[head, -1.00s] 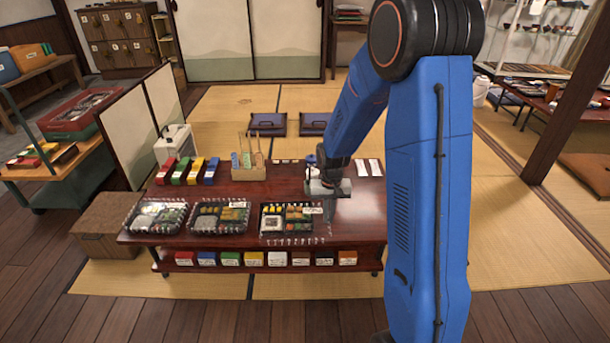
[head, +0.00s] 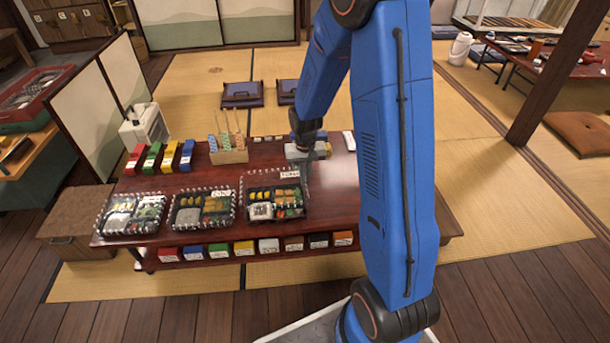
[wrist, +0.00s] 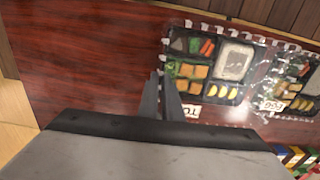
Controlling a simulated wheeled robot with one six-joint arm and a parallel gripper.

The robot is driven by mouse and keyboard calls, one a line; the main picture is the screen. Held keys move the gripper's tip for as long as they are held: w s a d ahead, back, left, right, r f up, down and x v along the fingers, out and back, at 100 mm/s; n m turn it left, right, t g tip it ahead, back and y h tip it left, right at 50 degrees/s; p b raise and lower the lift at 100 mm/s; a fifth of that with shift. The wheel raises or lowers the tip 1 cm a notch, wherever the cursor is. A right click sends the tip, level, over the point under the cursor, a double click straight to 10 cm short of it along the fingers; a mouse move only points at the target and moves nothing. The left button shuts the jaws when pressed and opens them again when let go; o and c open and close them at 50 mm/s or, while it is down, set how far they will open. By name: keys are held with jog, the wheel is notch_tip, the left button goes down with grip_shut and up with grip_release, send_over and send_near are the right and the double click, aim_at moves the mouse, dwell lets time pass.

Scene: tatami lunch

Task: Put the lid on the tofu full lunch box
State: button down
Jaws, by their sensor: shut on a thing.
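The tofu full lunch box (head: 262,197) is the rightmost of three black boxes on the dark red table. It holds a white block, greens, orange and yellow pieces, with a white name card (head: 289,174) at its back. A clear lid (head: 308,205) with a beaded white rim lies over this box; I cannot tell whether it rests on it. My gripper (head: 303,176) is at the box's back right corner, shut on the lid's edge. The wrist view shows the fingers (wrist: 163,80) close together beside the box (wrist: 205,100) and the lid's beaded rim (wrist: 200,28).
Two more boxes with beaded clear rims stand left, the middle one (head: 187,217) close by. Behind them are coloured cases (head: 170,157) and a wooden holder with upright sticks (head: 230,157). The table's right part (head: 340,190) looks clear. A low shelf holds several coloured boxes.

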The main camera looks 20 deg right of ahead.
aim_at(305, 190)
jog(key=shift+f, duration=2.15)
jog(key=shift+s+f, duration=0.1)
jog(key=shift+f, duration=1.15)
dwell(1.5)
jog(key=c, duration=1.3)
grip_release()
jog(key=shift+r, duration=0.15)
jog(key=shift+r, duration=3.85)
